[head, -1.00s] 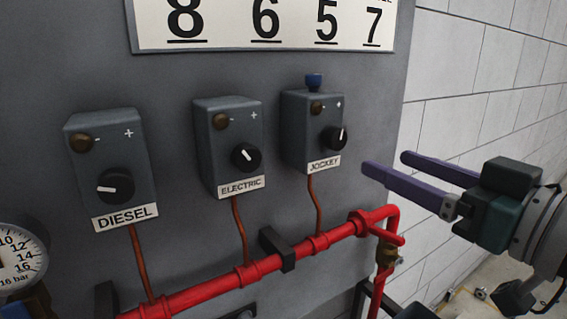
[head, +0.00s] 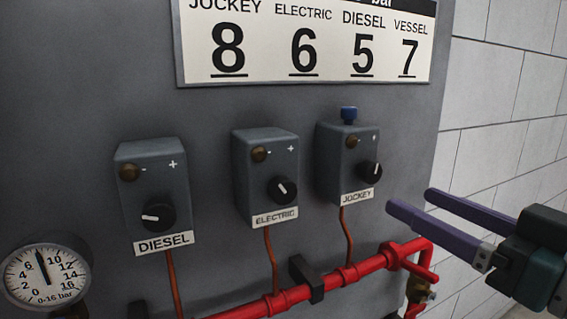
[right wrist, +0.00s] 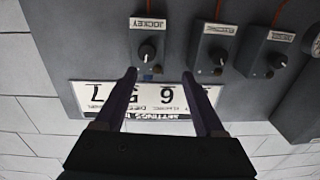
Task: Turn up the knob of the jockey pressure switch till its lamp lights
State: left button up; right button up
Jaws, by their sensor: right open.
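The jockey pressure switch (head: 333,166) is a grey box on the panel, the rightmost of three. Its black knob (head: 371,170) has a white pointer mark. The brown lamp (head: 353,141) beside the minus sign looks dark. A blue cap (head: 349,115) stands on top. My right gripper (head: 408,198) is open and empty, with its purple fingers just right of and below the knob, apart from it in the picture. In the right wrist view the jockey knob (right wrist: 147,52) appears upside down, beyond the open fingers (right wrist: 160,74). My left gripper is not in view.
The electric switch (head: 257,175) and diesel switch (head: 152,195) sit to the left. A red pipe (head: 335,281) with copper tubes runs below. A pressure gauge (head: 46,276) is at lower left. A settings sign (head: 305,48) hangs above. The block wall (head: 510,90) is right of the panel.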

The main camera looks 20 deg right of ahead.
aim_at(375, 176)
pick_arm(q)
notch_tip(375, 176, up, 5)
jog(key=p, duration=0.3)
jog(key=shift+p, duration=0.4)
pick_arm(e)
jog(key=shift+h, duration=0.5)
jog(key=w, duration=0.6)
jog(key=w+d, duration=0.1)
jog(key=w, duration=0.3)
jog(key=shift+d+f, duration=0.1)
jog(key=shift+c, duration=0.3)
grip_shut()
